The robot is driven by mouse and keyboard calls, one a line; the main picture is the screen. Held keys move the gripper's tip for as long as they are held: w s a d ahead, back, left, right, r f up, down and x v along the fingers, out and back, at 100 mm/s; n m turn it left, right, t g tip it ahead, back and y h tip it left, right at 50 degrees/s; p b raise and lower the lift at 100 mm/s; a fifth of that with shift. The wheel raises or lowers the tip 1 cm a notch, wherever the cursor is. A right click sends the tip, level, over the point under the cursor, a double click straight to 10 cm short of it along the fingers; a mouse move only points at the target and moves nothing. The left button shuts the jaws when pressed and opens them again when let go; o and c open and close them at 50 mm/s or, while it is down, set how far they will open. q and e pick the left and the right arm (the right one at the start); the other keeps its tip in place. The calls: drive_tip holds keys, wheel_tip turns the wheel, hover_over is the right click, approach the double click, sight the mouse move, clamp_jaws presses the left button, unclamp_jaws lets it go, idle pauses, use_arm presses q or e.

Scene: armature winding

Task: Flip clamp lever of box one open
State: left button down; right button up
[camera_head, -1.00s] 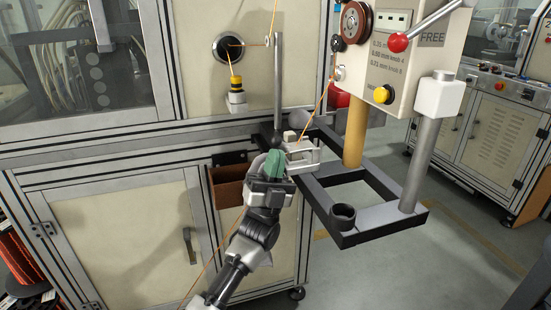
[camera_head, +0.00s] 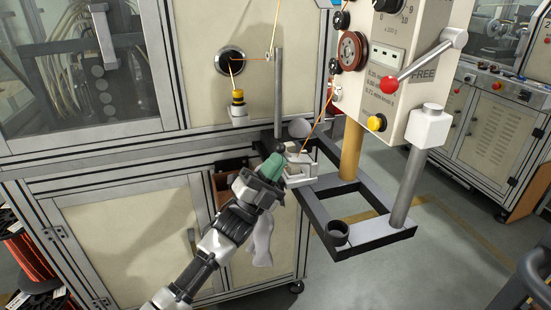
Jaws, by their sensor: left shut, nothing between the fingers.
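A cream tension box (camera_head: 412,70) stands on a frame at the upper right; no box number is legible on it. Its metal lever (camera_head: 428,58) has a red knob (camera_head: 387,86) and slopes down-left from its upper-right end. The word FREE shows beside it. My left gripper (camera_head: 303,172) is shut, low and to the left of the box, beside a small light bracket (camera_head: 299,160) at the frame's rear. It is well apart from the lever. Whether it touches the bracket is unclear. A green part (camera_head: 272,166) shows at the gripper. My right gripper is out of view.
A dark frame (camera_head: 373,240) with a round cup (camera_head: 337,233) sits below the box. A yellow post (camera_head: 351,150) and a grey post (camera_head: 408,185) rise from it. Orange wire (camera_head: 318,120) runs near my gripper. A cabinet (camera_head: 110,235) stands behind; open floor lies right.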

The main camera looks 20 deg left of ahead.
sight(290, 161)
use_arm(q)
drive_tip(key=d+r+m+g+y+p, duration=0.1)
drive_tip(key=r+g+p, duration=0.1)
drive_tip(key=p, duration=0.2)
drive_tip(key=w+r+m+g+y+p, duration=0.1)
drive_tip(key=r+g+p, duration=0.1)
drive_tip(key=p, duration=0.3)
drive_tip(key=w+d+r+m+g+y+p, duration=0.1)
drive_tip(key=r+g+p, duration=0.1)
drive_tip(key=p, duration=0.3)
drive_tip(key=shift+d+r+g, duration=0.1)
drive_tip(key=shift+d+g, duration=0.2)
drive_tip(key=shift+d, duration=0.05)
drive_tip(key=w+d, duration=0.1)
drive_tip(key=d+p, duration=0.1)
drive_tip(key=d, duration=0.1)
drive_tip(key=shift+w+r+y, duration=0.2)
drive_tip(key=shift+w+y, duration=0.1)
drive_tip(key=shift+w, duration=0.1)
drive_tip(key=shift+s+a, duration=0.1)
